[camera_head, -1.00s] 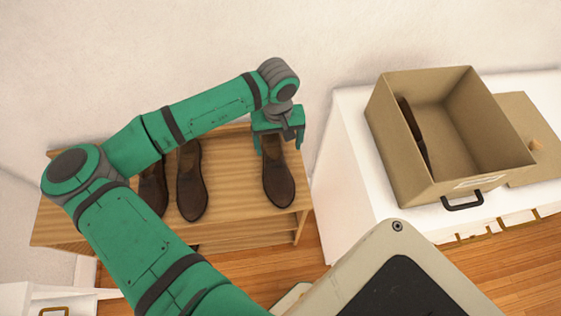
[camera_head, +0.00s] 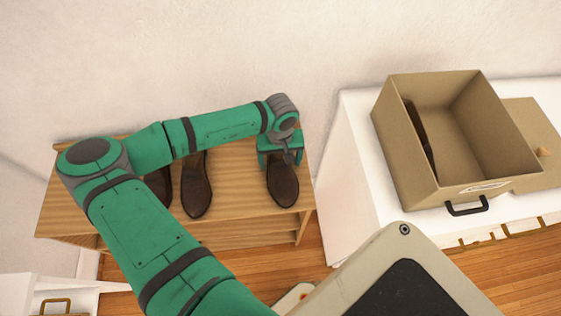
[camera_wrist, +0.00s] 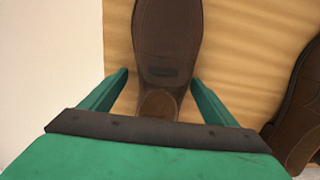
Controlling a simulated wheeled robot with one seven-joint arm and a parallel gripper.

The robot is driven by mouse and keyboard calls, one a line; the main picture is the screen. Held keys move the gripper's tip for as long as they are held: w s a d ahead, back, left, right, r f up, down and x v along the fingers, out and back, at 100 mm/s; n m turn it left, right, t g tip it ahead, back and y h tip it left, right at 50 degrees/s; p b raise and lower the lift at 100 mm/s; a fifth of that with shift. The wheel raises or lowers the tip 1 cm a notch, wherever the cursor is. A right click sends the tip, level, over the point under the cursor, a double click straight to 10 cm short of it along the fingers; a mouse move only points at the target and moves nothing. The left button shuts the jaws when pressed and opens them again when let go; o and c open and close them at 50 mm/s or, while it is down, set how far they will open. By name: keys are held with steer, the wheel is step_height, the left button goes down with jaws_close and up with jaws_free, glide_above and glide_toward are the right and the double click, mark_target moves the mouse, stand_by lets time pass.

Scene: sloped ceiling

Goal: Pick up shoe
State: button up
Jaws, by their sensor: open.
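A dark brown shoe (camera_head: 283,186) stands at the right end of a wooden rack (camera_head: 240,190), its toe toward the front. My gripper (camera_head: 280,160) is over the heel end of this shoe. In the wrist view the open fingers (camera_wrist: 158,88) lie on either side of the shoe (camera_wrist: 168,40), with a gap on each side. Its heel (camera_wrist: 158,103) is between them. Two more brown shoes stand further left on the rack; one (camera_head: 196,188) is mostly visible, the other (camera_head: 160,190) is partly hidden by my arm.
A white cabinet (camera_head: 350,190) stands right of the rack. On it are an open cardboard box (camera_head: 400,165) with a dark brown item (camera_head: 420,140) inside, and a lid (camera_head: 532,140). The wall is close behind the rack. Another white cabinet (camera_head: 20,295) is at lower left.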

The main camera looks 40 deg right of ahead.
steer(key=c, duration=1.3)
steer(key=shift+c, duration=0.4)
steer(key=shift+r, duration=0.1)
